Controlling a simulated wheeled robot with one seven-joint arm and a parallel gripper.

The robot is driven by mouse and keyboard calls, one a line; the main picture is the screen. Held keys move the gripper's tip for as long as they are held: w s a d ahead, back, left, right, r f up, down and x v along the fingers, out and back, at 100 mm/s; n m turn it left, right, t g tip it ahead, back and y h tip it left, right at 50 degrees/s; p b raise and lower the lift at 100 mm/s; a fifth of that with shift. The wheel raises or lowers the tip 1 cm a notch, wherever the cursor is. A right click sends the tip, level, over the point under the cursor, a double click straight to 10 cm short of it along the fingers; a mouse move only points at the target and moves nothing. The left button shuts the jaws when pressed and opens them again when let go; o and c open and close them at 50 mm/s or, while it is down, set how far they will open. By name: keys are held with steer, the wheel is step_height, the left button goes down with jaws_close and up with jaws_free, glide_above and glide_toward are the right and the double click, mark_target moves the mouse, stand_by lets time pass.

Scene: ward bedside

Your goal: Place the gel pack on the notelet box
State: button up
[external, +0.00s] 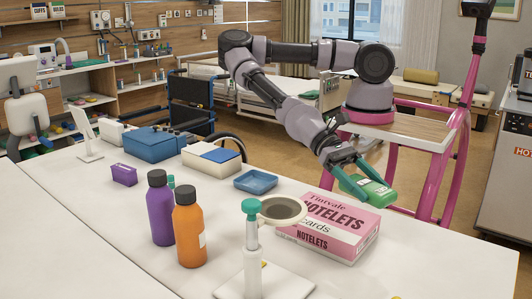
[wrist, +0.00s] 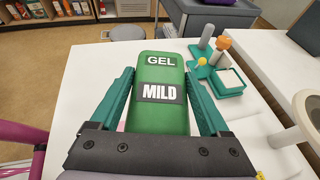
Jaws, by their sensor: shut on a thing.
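The green gel pack (external: 372,193) is held in my gripper (external: 362,182). In the wrist view the gel pack (wrist: 160,75), labelled GEL MILD, lies lengthwise between the two teal fingers (wrist: 160,100). The pink and white notelet box (external: 330,241) lies flat on the white table in the external view. The gel pack shows over the box's back right part and reaches past its edge in the picture. I cannot tell whether they touch. In the wrist view the box is almost wholly hidden behind the pack and gripper.
A round magnifier (external: 283,210) and a teal-topped white stand (external: 252,250) are close left of the box. Orange (external: 189,228) and purple (external: 160,210) bottles stand further left. A blue tray (external: 256,181) is behind. The table right of the box is clear.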

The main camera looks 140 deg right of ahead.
steer(key=r+m+t, duration=0.1)
steer(key=r, duration=0.1)
glide_above(329, 215)
step_height(329, 215, down, 10)
steer(key=shift+a+f, duration=0.1)
steer(key=shift+f, duration=0.1)
steer(key=o, duration=1.4)
steer(key=shift+f, duration=0.15)
steer(key=shift+o, duration=0.2)
